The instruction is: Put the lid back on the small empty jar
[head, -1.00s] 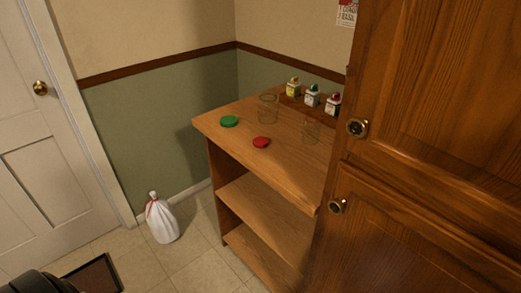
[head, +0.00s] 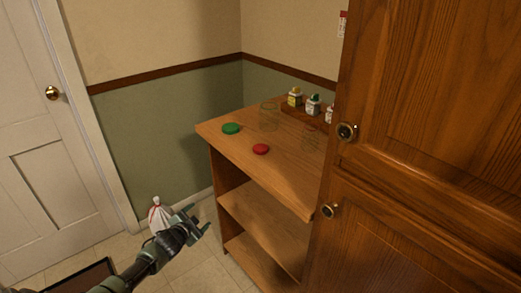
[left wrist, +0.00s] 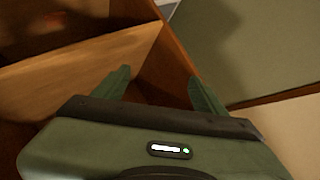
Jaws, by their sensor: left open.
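Two clear glass jars stand on the wooden shelf top. The larger jar (head: 269,117) is at the back left, and the smaller jar (head: 310,138) is to the right, close to the cabinet's edge. A green lid (head: 231,128) lies flat left of the larger jar. A red lid (head: 261,149) lies flat nearer the front, left of the smaller jar. My left gripper (head: 199,221) is open and empty, left of the shelf unit and below its top. In the left wrist view its two fingers (left wrist: 160,90) are apart with shelf boards beyond. My right gripper is not seen.
Several small spice containers (head: 312,104) stand in a wooden rack at the back. A tall wooden cabinet (head: 420,150) blocks the right side. The front left of the shelf top (head: 285,178) is clear.

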